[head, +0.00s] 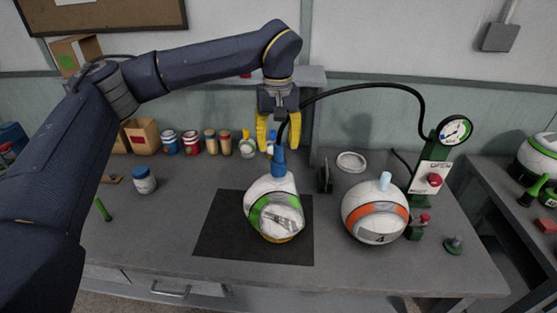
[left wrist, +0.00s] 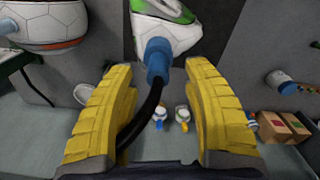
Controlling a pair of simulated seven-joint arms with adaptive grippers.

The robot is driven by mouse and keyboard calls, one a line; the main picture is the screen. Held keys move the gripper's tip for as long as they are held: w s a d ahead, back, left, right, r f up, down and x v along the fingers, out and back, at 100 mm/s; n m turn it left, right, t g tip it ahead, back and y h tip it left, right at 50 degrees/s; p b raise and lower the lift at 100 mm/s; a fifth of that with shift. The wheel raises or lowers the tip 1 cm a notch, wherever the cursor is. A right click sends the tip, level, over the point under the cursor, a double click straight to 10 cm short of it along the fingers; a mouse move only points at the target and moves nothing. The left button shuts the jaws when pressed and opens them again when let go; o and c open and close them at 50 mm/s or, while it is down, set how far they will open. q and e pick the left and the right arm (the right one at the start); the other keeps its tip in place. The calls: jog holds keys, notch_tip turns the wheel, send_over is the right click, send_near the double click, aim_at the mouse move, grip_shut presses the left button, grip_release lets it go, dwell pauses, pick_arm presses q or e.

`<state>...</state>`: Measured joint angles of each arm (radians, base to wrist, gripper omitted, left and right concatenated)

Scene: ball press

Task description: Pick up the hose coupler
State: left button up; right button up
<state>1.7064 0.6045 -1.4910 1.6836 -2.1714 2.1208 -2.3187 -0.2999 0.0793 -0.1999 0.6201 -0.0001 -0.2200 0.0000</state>
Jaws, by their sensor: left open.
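The blue hose coupler (head: 278,163) sits on top of the white and green ball (head: 258,190), at the end of a black hose (head: 375,86). My left gripper (head: 278,148) points down above the ball, its yellow fingers open on either side of the hose. In the left wrist view the coupler (left wrist: 157,60) lies between the fingertips, near their ends, with a visible gap to each finger. The hose (left wrist: 146,120) runs back between the fingers. My right gripper is not in view.
The ball stands on a black mat (head: 215,235). A white and orange ball (head: 362,205) with a light-blue top piece stands to the right, near a green pump stand with a gauge (head: 455,131). Several jars and a cardboard box (head: 143,136) line the back. The front left table is mostly clear.

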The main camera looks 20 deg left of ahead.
aim_at(278, 155)
pick_arm(q)
jog(key=shift+w+f, duration=0.15)
jog(key=shift+f, duration=2.25)
grip_shut()
